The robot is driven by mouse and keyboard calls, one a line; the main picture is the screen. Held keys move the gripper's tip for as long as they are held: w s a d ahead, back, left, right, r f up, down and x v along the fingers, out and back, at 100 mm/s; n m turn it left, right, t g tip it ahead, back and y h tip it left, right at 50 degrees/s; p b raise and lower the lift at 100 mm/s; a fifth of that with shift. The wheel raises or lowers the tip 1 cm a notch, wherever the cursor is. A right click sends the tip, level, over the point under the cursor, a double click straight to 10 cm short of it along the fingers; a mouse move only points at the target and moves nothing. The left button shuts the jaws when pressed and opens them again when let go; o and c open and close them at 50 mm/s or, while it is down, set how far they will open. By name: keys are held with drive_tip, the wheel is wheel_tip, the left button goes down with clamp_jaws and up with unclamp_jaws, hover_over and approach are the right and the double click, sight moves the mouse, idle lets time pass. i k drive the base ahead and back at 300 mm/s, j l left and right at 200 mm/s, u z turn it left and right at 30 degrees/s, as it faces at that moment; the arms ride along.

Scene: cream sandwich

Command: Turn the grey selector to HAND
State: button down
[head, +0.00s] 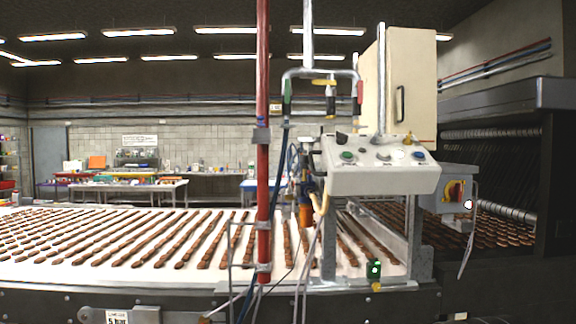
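A pale control box (380,181) with a sloping top panel stands above the conveyor, right of centre in the head view. On its panel, a small grey knob (384,157), which looks like the grey selector, sits between a green button (347,155) and a blue button (419,155). A pale round lamp or button (398,154) is just right of the knob. The panel lettering is too small to read, so I cannot tell which position the selector points to. My gripper is not in view.
A conveyor (20,268) with rows of brown biscuits runs across below the box. A red post (263,130) and hanging hoses stand left of it. A grey box with a red-and-yellow switch (454,190) and a dark machine (500,97) are at right.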

sight(376, 142)
drive_tip(key=i+j+z, duration=0.1)
drive_tip(key=i+j, duration=0.85)
drive_tip(key=j, duration=0.2)
drive_tip(key=l+z, duration=0.05)
